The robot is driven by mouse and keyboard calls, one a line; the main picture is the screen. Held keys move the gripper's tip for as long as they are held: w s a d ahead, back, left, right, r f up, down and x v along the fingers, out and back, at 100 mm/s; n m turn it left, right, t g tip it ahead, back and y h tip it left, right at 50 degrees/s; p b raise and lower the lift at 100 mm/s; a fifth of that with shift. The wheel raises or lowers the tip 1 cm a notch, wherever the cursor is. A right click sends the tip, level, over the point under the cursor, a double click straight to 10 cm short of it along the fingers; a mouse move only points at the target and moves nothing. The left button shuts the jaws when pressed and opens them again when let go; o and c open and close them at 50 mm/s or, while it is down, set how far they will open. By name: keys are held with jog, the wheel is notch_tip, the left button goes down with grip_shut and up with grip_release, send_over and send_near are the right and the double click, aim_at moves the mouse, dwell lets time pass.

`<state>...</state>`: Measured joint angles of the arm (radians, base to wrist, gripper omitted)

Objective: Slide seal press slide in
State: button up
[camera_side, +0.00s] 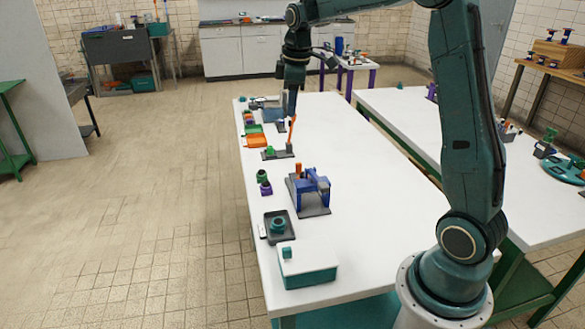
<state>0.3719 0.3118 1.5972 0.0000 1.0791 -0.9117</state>
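A blue frame on a dark grey base plate, which looks like the seal press (314,184), stands at the middle of the white table. A small orange part (298,169) shows at its back left. I cannot make out a separate slide or how far in it sits. My gripper (291,112) points down over the far part of the table, well behind the press and apart from it. It is small and dark here, and I cannot tell whether its fingers are open or hold something.
An orange upright lever (292,130) on a grey base stands just below my gripper. Orange and green trays (257,140) line the left edge. Nearer are green and purple rings (265,188), a dark tray (288,236) and a teal-and-white box (306,268). The table's right side is clear.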

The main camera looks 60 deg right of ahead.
jog(key=w+d+f+n, duration=0.1)
jog(key=w+d+f, duration=0.3)
jog(key=d+f, duration=0.25)
jog(key=n+g, duration=0.2)
send_over(298, 163)
notch_tip(298, 163, down, 6)
jog(key=shift+d+f+y, duration=0.15)
jog(key=shift+f+y, duration=0.1)
jog(key=shift+y, duration=0.05)
jog(key=shift+f, duration=6.85)
jog(key=shift+c, duration=0.2)
grip_shut()
